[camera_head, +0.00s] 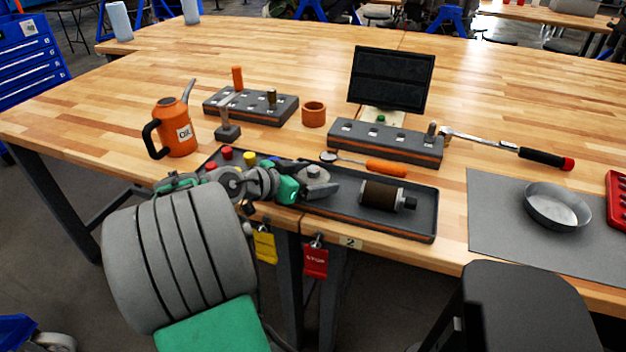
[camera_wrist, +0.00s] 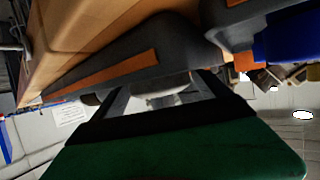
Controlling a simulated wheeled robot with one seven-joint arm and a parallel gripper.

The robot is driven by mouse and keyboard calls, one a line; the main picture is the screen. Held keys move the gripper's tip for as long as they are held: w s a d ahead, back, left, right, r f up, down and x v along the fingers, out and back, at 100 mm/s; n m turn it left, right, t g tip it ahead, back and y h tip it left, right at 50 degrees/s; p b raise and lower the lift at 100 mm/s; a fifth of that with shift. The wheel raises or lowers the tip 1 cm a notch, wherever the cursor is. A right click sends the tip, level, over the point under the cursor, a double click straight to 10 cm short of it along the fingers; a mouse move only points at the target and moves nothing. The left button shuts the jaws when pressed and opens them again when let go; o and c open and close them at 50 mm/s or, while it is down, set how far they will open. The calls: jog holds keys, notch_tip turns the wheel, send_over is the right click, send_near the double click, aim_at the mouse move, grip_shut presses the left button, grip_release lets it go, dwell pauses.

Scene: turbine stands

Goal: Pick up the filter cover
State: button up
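The filter cover appears to be the grey round disc with a small raised knob (camera_head: 314,171) in the left-middle part of the long dark tray (camera_head: 425,222). My gripper (camera_head: 326,190) reaches in low from the left, at the tray's near side, with a dark finger just in front of the disc. In the wrist view the two dark fingers (camera_wrist: 163,95) stand well apart. A pale rounded thing (camera_wrist: 165,101), probably the cover, shows between them. Contact with the fingers cannot be made out. The cover's near and lower side is partly hidden by my gripper.
A brown filter cartridge (camera_head: 381,195) lies in the tray's right part. Behind stand a grey block with an orange stripe (camera_head: 385,143), an orange-handled tool (camera_head: 372,166) and a dark screen (camera_head: 391,79). An orange oil can (camera_head: 174,130) stands left.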

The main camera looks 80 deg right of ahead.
aim_at(313, 168)
grip_shut()
dwell(0.8)
jog(key=shift+r, duration=0.2)
jog(key=shift+r, duration=0.3)
notch_tip(313, 168, up, 3)
jog(key=shift+w+f, duration=0.1)
jog(key=shift+w, duration=0.05)
jog(key=w+a+r+p, duration=0.2)
jog(key=a+r+p, duration=0.2)
jog(key=a+p, duration=0.2)
jog(key=w+a+r+p, duration=0.2)
jog(key=a+r+p, duration=0.3)
jog(key=a+p, duration=0.1)
jog(key=shift+w+a+r, duration=0.15)
jog(key=shift+w+a, duration=0.15)
jog(key=shift+a, duration=0.25)
